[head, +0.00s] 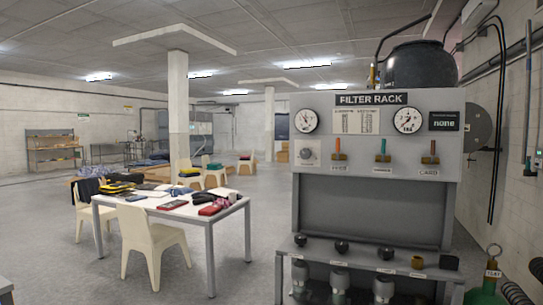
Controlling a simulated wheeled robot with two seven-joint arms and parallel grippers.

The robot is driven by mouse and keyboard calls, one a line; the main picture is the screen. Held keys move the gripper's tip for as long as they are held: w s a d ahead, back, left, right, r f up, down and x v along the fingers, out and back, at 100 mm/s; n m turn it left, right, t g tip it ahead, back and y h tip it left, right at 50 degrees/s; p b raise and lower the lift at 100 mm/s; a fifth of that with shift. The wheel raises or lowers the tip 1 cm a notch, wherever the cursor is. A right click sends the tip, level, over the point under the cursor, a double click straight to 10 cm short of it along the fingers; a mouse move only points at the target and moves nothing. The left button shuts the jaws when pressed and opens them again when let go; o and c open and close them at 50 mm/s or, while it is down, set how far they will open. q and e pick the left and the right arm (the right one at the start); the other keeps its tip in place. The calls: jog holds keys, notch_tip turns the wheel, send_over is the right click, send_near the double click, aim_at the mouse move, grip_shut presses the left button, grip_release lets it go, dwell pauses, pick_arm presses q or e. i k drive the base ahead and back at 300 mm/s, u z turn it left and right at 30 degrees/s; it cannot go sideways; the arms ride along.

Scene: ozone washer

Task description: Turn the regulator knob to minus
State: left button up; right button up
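The grey filter rack (378,215) stands at the right, with a "FILTER RACK" sign on top of its panel. Neither of my grippers is in view.
A right gauge (408,120) and a dark display reading "none" (444,121) are on the panel. A lower shelf (365,255) holds several dark caps and canisters. A white table (172,208) with folded cloths and chairs stands left. Floor (230,270) between is clear.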

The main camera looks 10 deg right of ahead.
aim_at(304, 154)
jog(key=u, duration=0.5)
jog(key=i, duration=0.85)
jog(key=u, duration=0.2)
